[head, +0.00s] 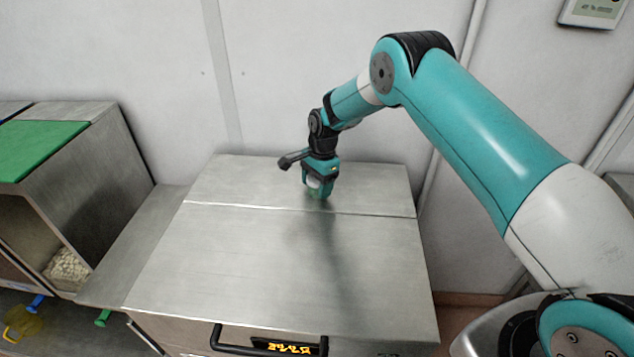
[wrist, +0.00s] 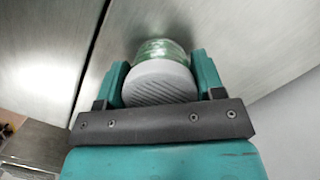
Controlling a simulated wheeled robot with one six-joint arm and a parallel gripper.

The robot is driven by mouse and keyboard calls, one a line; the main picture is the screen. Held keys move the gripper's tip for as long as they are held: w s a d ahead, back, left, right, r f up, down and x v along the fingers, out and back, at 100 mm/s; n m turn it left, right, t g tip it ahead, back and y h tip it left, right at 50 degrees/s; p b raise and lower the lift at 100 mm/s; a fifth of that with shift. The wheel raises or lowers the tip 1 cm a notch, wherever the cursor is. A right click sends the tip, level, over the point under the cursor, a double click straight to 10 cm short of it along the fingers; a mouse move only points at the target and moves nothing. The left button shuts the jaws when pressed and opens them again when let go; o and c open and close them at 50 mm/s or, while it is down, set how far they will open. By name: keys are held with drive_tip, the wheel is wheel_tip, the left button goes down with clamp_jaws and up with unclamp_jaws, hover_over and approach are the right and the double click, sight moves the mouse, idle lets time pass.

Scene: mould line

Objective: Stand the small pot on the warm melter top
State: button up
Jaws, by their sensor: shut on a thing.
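The small pot (wrist: 160,83) has a grey ridged lid and a green, glassy body. My gripper (wrist: 158,72) is shut on it, one finger on each side. In the head view the pot (head: 314,183) is partly hidden by my fingers. My gripper (head: 320,189) points down over the rear part of the melter top (head: 270,250), a brushed steel surface with a seam across it. The pot is upright and very close to the steel, behind the seam. I cannot tell whether its base touches.
The melter front has a black handle (head: 232,346) and a lit orange display (head: 290,347). At left stand a steel cabinet with a green mat (head: 40,148) and an opening holding pale pellets (head: 66,266). A wall is close behind. The melter top is otherwise clear.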

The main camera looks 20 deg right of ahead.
drive_tip(key=shift+f, duration=0.2)
drive_tip(key=o, duration=1.1)
drive_tip(key=shift+r, duration=0.15)
